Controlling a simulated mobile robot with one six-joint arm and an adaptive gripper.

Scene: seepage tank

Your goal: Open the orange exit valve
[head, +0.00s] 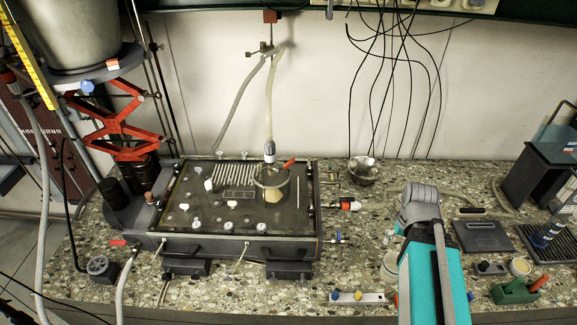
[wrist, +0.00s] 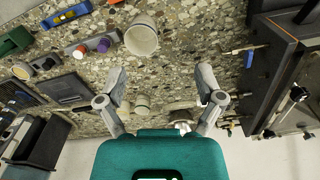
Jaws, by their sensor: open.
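A valve with an orange-red body and white end (head: 349,204) sticks out from the right side of the seepage tank (head: 312,215). A smaller fitting with blue and yellow parts (head: 340,238) sits nearer the front of that side.
A metal bowl (head: 364,170) stands behind the valve. A white cup (wrist: 141,38) stands on the counter. A bar with coloured knobs (head: 358,297) lies near the front. A dark flat plate (head: 482,236) and a green tool (head: 516,291) are at the right.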

